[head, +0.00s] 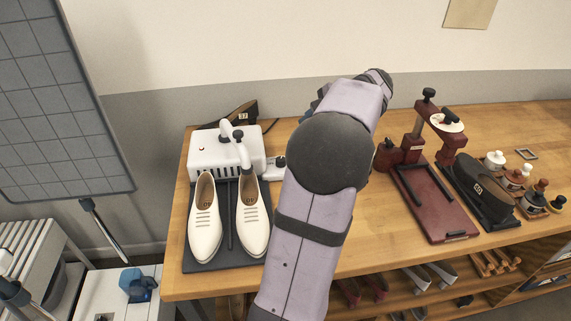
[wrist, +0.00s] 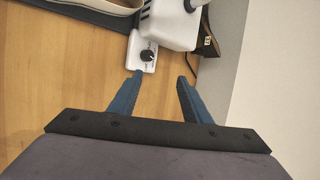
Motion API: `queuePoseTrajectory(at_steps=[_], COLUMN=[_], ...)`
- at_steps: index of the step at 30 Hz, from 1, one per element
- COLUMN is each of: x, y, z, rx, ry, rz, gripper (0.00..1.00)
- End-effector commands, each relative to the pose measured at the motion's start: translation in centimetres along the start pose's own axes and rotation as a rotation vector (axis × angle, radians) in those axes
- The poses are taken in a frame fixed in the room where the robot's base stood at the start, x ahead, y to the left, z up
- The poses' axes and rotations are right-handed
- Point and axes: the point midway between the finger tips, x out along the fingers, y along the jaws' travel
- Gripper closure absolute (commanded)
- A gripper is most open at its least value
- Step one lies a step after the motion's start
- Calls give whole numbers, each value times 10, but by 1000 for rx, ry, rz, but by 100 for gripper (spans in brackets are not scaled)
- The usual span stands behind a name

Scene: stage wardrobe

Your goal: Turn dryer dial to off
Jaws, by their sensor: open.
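The shoe dryer (head: 217,152) is a white box with vents and bent white tubes at the left of the bench. Its dial (wrist: 147,55) is a dark round knob with a light pointer mark on a small white control box (wrist: 142,62) beside the dryer. In the head view the control box (head: 277,166) shows partly, with my arm covering its right side. In the wrist view my gripper (wrist: 160,78) is open and empty, its blue fingers apart. The dial lies ahead of the fingertips, nearer the left finger, not touched. My gripper's fingers are hidden in the head view.
A pair of cream shoes (head: 203,230) stands on the dark mat before the dryer. A red press (head: 433,200), a black shoe and several bottles stand to the right. Bare wooden bench lies between.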

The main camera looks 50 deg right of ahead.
Motion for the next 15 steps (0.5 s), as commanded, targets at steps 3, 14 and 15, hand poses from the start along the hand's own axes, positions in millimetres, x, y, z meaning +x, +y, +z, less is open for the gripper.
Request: queuePoseTrajectory(at_steps=[3,14,15], x=[41,104,105], y=[28,57,58], z=[-26,-36,-37], rx=[322,960,986], ry=[-132,-499,-515], rz=[-31,-55,-56], gripper=[56,56,56])
